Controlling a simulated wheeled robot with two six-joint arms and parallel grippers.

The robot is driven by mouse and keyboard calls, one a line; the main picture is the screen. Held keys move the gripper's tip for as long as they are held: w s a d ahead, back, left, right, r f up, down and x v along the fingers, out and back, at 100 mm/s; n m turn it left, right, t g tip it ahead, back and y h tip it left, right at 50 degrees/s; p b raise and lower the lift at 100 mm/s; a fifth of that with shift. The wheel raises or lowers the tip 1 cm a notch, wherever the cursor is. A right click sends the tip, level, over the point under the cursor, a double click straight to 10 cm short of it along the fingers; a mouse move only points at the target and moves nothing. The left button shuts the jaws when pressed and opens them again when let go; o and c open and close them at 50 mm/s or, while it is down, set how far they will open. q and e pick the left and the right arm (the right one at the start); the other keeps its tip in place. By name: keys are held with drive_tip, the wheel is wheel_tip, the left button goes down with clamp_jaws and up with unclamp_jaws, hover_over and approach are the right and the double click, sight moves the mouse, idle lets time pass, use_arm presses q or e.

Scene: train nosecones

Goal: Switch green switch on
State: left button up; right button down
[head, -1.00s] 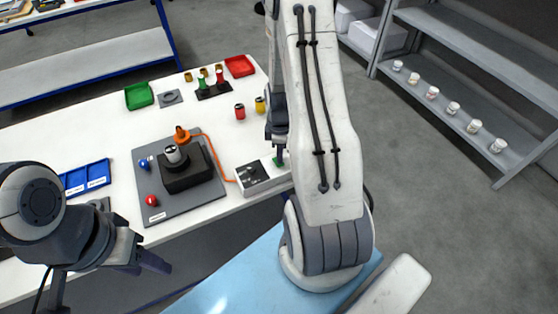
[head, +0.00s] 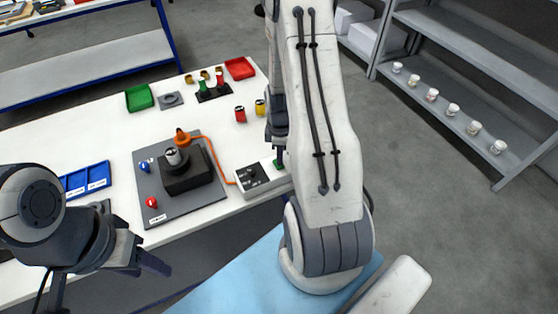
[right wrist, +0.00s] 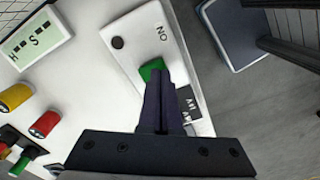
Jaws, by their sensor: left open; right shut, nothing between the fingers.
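The green switch (head: 279,164) is at the right end of a white control box (head: 268,187) on the table's front edge. In the right wrist view the green switch (right wrist: 151,67) lies under my fingertips, partly covered by them. Whether the switch is pressed or tilted cannot be told. My left gripper (head: 152,266) is open and empty at the lower left, in front of the table.
An orange cable (head: 221,169) runs from the box to a grey board (head: 152,187) with a black block. A blue tray (head: 86,179) lies left. A shelf (head: 450,121) with several white cups stands right.

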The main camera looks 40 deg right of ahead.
wheel_tip(320, 180, up, 6)
drive_tip(key=p, duration=0.4)
drive_tip(key=shift+f, duration=0.1)
idle(0.5)
drive_tip(key=a+r+b, duration=0.2)
drive_tip(key=a+r, duration=0.2)
drive_tip(key=a, duration=0.5)
drive_tip(key=a+r+b, duration=0.2)
drive_tip(key=a+r, duration=0.1)
drive_tip(key=a, duration=0.5)
drive_tip(key=s+a+r+m+b, duration=0.1)
drive_tip(key=s+a+r+b, duration=0.1)
drive_tip(key=s+a, duration=0.5)
drive_tip(key=s+a+r+m+y+b, duration=0.1)
drive_tip(key=s+a+r+b, duration=0.1)
drive_tip(key=s+a, duration=0.4)
drive_tip(key=s+r, duration=0.1)
drive_tip(key=s, duration=0.2)
drive_tip(key=shift+s+a, duration=0.15)
drive_tip(key=shift+a, duration=0.25)
